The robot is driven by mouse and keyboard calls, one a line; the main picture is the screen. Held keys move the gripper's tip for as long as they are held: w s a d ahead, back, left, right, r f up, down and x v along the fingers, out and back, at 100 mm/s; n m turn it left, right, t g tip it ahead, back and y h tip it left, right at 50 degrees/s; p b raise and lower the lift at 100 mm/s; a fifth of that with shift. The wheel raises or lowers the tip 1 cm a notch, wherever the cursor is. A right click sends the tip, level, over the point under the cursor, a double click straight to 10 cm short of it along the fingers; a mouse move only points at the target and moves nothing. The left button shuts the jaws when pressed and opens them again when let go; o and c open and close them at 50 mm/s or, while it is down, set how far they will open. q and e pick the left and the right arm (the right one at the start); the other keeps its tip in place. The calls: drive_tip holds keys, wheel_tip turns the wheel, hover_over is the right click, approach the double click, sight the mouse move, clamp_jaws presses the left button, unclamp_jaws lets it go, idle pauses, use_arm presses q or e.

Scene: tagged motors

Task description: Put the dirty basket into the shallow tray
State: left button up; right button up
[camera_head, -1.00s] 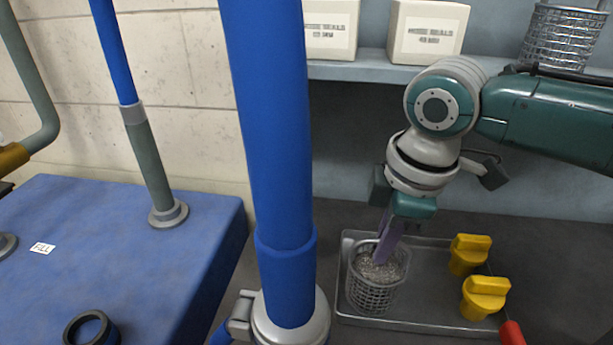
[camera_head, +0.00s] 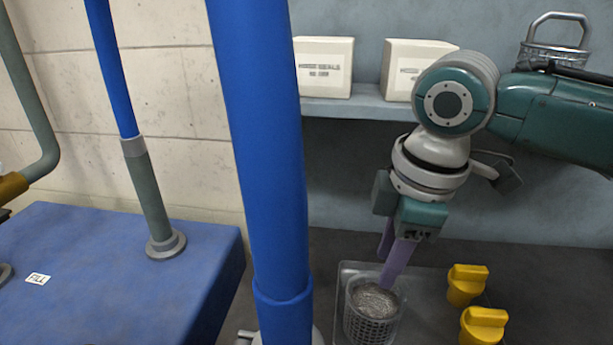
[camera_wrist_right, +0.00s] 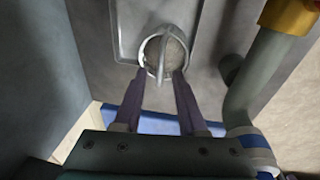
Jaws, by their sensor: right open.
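The dirty basket (camera_head: 370,328), a small wire-mesh cup filled with grey grit, stands upright at the left end of the shallow metal tray (camera_head: 352,267), apparently inside its rim. The basket (camera_wrist_right: 175,48) also shows in the right wrist view, with its thin handle arching over it. My right gripper (camera_head: 384,272) is open, its purple fingers pointing down at the basket's top. In the wrist view the fingertips (camera_wrist_right: 157,73) lie at either side of the basket's near rim, with nothing held between them. My left gripper is not in view.
Two yellow knobbed pieces (camera_head: 467,283) are right of the basket. A shelf (camera_head: 365,106) behind carries two white boxes (camera_head: 323,66) and another handled mesh basket (camera_head: 553,52). A thick blue pipe (camera_head: 262,150) stands left of the tray, beside a blue bench (camera_head: 110,285).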

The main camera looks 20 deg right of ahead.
wheel_tip(320, 180, up, 7)
drive_tip(key=s+p, duration=0.1)
drive_tip(key=s+a+f+m, duration=0.1)
drive_tip(key=s+a, duration=0.2)
drive_tip(key=s+a+f+m+t+y, duration=0.1)
drive_tip(key=s+a+f, duration=0.1)
drive_tip(key=s+a, duration=0.1)
drive_tip(key=s+a+f+m+y, duration=0.1)
drive_tip(key=s+a, duration=0.1)
drive_tip(key=s, duration=0.1)
drive_tip(key=shift+s+a+f+m, duration=0.15)
drive_tip(key=shift+a+f+m, duration=0.15)
drive_tip(key=shift+a+f, duration=0.1)
drive_tip(key=s+m, duration=0.1)
drive_tip(key=s+d+m, duration=0.1)
drive_tip(key=s, duration=0.1)
drive_tip(key=s+m, duration=0.1)
drive_tip(key=shift+s+d+f+m+t+h, duration=0.15)
drive_tip(key=shift+s+d+m+t+h, duration=0.15)
drive_tip(key=shift+t, duration=0.1)
drive_tip(key=s+d+m+h, duration=0.1)
drive_tip(key=s+d+m, duration=0.1)
drive_tip(key=s+d, duration=0.1)
drive_tip(key=shift+s+m, duration=0.2)
drive_tip(key=shift+m, duration=0.2)
drive_tip(key=shift+r, duration=0.2)
